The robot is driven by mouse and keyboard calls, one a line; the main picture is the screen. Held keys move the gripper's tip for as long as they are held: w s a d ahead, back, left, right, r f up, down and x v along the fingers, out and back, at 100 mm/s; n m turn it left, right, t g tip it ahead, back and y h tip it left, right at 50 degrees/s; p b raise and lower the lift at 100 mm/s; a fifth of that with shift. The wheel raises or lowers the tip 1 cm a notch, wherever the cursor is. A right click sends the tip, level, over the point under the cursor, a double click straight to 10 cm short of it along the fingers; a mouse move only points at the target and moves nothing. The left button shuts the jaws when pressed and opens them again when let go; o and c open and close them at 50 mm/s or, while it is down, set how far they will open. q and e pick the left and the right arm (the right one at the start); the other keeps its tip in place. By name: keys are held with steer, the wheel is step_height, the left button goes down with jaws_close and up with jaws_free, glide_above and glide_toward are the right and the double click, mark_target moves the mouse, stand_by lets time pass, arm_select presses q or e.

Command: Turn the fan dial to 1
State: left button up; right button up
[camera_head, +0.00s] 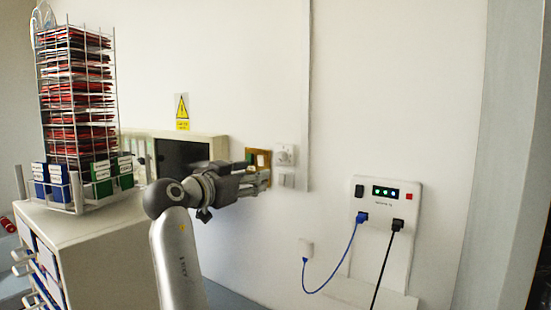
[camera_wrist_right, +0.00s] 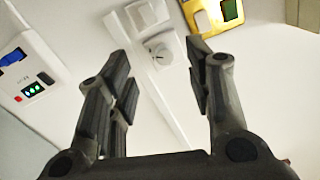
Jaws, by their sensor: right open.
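The fan dial (camera_head: 284,155) is a round white knob on a square white plate on the wall. It also shows in the right wrist view (camera_wrist_right: 160,50), between and beyond the fingertips; its setting is too small to read. My right gripper (camera_head: 258,179) is just left of and below the dial in the head view, pointing at the wall. In the right wrist view my right gripper (camera_wrist_right: 160,62) is open, its fingers spread with nothing between them, and I see no contact with the dial. My left gripper is not in view.
A brass-framed plate (camera_head: 258,158) is left of the dial and a white switch plate (camera_head: 286,179) below it. A socket panel (camera_head: 388,205) with blue and black cables is to the right. A swatch rack (camera_head: 77,100) stands on a cabinet at left.

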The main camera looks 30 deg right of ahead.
mark_target(277, 158)
steer(key=shift+m+h, duration=0.3)
steer(key=shift+m, duration=0.1)
steer(key=w+d+r+p, duration=0.1)
steer(key=d, duration=0.2)
steer(key=w+d+r+p, duration=0.1)
steer(key=d+p, duration=0.1)
steer(key=d, duration=0.1)
steer(key=w+d+p, duration=0.1)
steer(key=d+p, duration=0.1)
steer(key=shift+w+d+r, duration=0.1)
steer(key=shift+d+r, duration=0.3)
steer(key=shift+w+d+f, duration=0.1)
steer(key=shift+w+d, duration=0.15)
steer(key=shift+d, duration=0.2)
steer(key=c, duration=1)
